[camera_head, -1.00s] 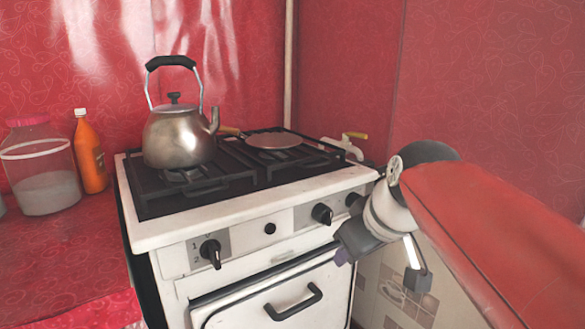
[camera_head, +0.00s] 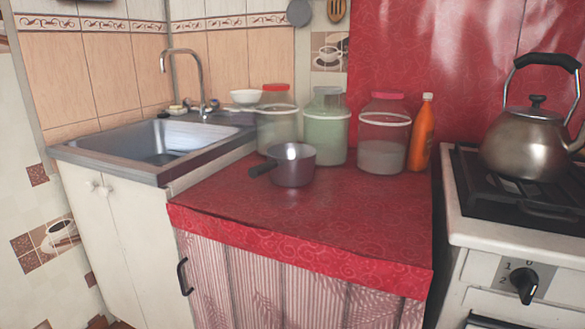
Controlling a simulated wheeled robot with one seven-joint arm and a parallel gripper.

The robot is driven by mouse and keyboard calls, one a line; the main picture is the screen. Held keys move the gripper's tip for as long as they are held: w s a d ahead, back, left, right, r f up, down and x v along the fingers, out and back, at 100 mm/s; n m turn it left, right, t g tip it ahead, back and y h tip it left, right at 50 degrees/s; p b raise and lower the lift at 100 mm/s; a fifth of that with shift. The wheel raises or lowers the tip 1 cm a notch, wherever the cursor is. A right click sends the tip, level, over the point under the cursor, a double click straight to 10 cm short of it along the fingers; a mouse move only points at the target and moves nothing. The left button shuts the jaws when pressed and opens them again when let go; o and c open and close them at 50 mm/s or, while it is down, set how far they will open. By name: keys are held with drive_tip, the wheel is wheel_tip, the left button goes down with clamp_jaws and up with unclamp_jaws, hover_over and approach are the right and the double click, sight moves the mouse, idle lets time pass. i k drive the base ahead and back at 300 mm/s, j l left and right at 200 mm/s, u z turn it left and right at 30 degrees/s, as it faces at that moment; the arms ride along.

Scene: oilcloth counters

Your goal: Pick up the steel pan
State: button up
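The steel pan (camera_head: 295,170) stands upright on the red oilcloth counter (camera_head: 340,215), near its back left part. It is a small grey pan with a dark handle (camera_head: 262,170) pointing left. Nothing touches it from above. My gripper is not in this view.
Several lidded jars (camera_head: 326,125) and an orange bottle (camera_head: 422,135) stand behind and right of the pan. A sink (camera_head: 160,140) with a tap lies to the left. A kettle (camera_head: 525,140) sits on the stove (camera_head: 500,232) at right. The counter's front is clear.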

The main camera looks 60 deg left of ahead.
sight(290, 165)
drive_tip(key=u, duration=2.15)
